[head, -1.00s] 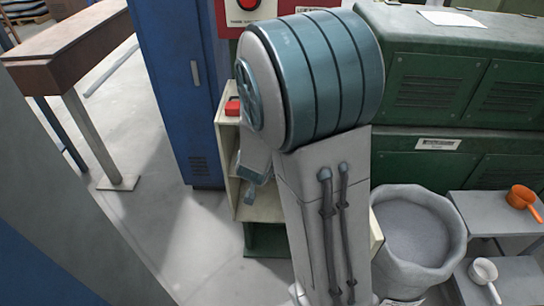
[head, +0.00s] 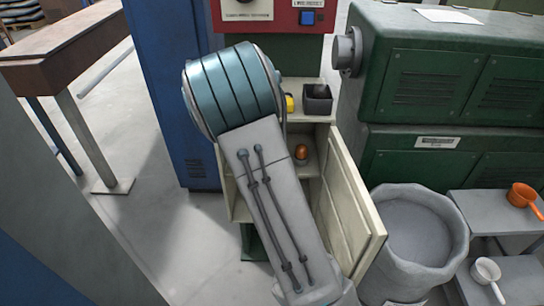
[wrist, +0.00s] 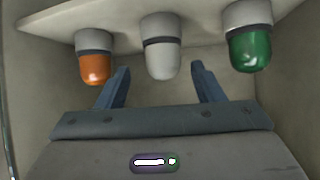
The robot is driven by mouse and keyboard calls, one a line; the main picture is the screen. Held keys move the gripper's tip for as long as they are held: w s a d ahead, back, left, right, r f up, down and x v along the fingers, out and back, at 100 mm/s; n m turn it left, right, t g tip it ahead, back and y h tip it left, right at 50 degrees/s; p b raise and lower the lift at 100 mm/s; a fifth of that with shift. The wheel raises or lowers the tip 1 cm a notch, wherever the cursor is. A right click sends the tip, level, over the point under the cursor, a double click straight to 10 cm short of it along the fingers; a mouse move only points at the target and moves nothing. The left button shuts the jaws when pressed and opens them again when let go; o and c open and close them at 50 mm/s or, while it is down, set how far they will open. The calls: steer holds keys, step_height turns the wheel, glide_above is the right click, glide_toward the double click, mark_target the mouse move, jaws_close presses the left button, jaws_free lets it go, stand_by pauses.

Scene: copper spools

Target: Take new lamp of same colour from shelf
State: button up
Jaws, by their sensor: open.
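In the wrist view an orange lamp (wrist: 95,66), a white lamp (wrist: 162,58) and a green lamp (wrist: 249,48) stand in a row on a pale shelf (wrist: 205,25), appearing upside down. The orange lamp also shows in the head view (head: 301,153), inside the open cabinet (head: 329,205). My gripper (wrist: 160,68) is open and empty, with the white lamp in line with the gap between its fingers. The orange lamp is outside the left finger and the green one outside the right. In the head view my arm hides the gripper and the other lamps.
The cabinet door (head: 350,215) stands open to the right. A black box (head: 317,99) and a yellow item (head: 290,103) are on top. A grey bin (head: 415,235) stands right of the door, a blue locker (head: 175,95) to the left. A red panel (head: 285,17) is behind.

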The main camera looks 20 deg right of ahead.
steer(key=x, duration=0.4)
steer(key=shift+w+a, duration=0.15)
steer(key=shift+w, duration=0.1)
steer(key=c, duration=1.1)
steer(key=shift+r, duration=0.15)
